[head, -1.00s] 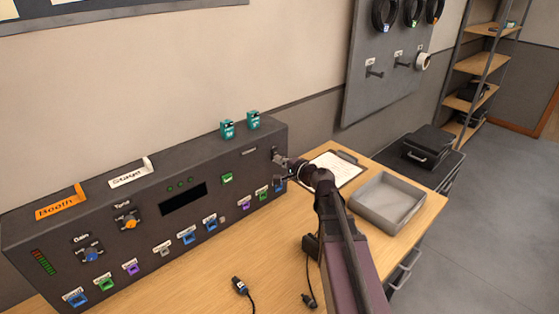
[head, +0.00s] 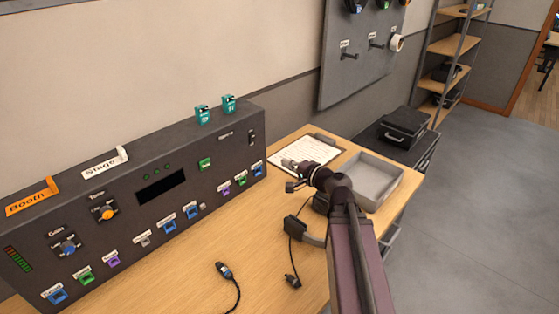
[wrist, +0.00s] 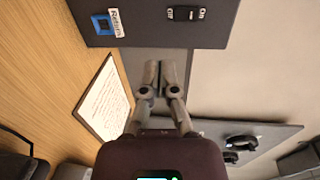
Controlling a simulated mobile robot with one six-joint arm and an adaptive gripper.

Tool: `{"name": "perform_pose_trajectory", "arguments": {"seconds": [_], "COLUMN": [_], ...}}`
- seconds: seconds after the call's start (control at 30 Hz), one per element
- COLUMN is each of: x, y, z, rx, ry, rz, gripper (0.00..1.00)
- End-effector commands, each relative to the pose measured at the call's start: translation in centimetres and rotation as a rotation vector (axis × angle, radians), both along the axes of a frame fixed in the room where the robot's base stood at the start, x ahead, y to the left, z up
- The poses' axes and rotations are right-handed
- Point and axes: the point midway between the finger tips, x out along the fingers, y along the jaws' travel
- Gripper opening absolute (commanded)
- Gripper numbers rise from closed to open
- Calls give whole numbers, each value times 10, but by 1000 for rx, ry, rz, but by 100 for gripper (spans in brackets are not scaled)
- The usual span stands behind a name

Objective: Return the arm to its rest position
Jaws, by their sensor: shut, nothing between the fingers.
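My gripper (head: 290,175) is shut and empty, to the right of the dark lighting console (head: 120,212) and apart from it. In the wrist view my gripper (wrist: 161,70) shows its two fingers together, with the console's panel (wrist: 145,28) at the top of the picture. A black rocker switch (wrist: 186,14) and a blue connector (wrist: 102,24) labelled "Return" sit on that panel. In the head view the switch (head: 252,137) is at the console's right end. My arm reaches up from the bottom right of the head view.
A clipboard (head: 287,157) lies behind my gripper. A grey tray (head: 400,178) stands right of my arm. Loose cable plugs (head: 224,270) lie on the wooden table (head: 195,285). A black case (head: 408,128) sits beyond the table.

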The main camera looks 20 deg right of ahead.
Motion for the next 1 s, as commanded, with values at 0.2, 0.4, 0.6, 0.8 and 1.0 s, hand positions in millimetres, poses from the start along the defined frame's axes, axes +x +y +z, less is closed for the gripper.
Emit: {"name": "perform_pose_trajectory", "arguments": {"seconds": [0.2,0.4,0.6,0.8,1.0], "x": [-4,-3,-3,-6,-15], "y": [-2,-1,-1,10,38], "z": [0,0,0,-3,-16], "rx": [0,0,-1,-48,-200], "ry": [0,0,0,18,78], "rz": [1,1,2,39,153], "gripper": [0,0,0,0,0]}}
